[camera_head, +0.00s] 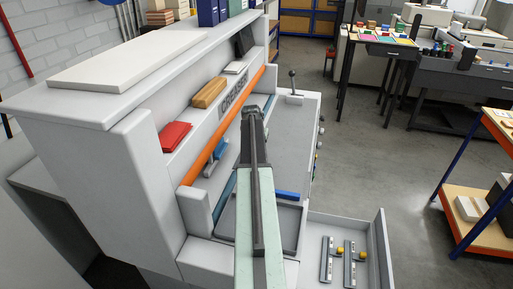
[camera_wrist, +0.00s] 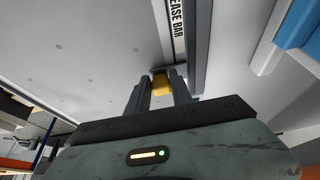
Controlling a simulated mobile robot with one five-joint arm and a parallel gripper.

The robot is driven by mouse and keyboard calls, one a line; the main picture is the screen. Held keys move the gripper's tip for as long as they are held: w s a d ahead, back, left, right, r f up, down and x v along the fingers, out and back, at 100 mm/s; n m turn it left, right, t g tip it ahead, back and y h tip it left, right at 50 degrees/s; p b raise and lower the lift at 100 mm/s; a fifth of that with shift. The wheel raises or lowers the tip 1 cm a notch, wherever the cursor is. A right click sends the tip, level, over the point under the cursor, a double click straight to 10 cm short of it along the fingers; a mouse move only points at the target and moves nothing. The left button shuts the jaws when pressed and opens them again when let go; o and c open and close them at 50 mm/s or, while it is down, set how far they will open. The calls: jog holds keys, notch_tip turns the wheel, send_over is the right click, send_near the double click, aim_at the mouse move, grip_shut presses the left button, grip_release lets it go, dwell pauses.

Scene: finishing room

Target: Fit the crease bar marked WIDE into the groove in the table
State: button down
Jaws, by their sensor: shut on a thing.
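My gripper (camera_wrist: 160,88) is shut on a yellow block (camera_wrist: 161,84), seen between its two dark fingers in the wrist view. Past it runs a pale strip with dark edges (camera_wrist: 168,30), lettered "…EASE BAR"; I cannot tell if it is the held bar or part of the table. The word WIDE is not readable anywhere. In the head view my arm reaches over the grey table (camera_head: 289,130), and the fingertips and held thing are hidden. Two grey crease bars with yellow ends, one bar (camera_head: 327,262) left of the other (camera_head: 349,265), lie in the side tray (camera_head: 335,222). The groove is not clearly visible.
The creaser's orange bar (camera_head: 222,128) runs along the table's left side. A red block (camera_head: 174,136) and a tan block (camera_head: 209,92) sit on its ledge. A blue strip (camera_head: 288,195) lies right of my arm. A lever (camera_head: 293,82) stands at the far end.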

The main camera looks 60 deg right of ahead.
jog(key=c, duration=1.1)
grip_release()
jog(key=shift+o, duration=0.2)
jog(key=w+p+v, duration=0.1)
jog(key=p+v, duration=0.6)
jog(key=shift+s+a+r, duration=0.2)
jog(key=shift+s+r, duration=0.2)
jog(key=shift+s, duration=0.15)
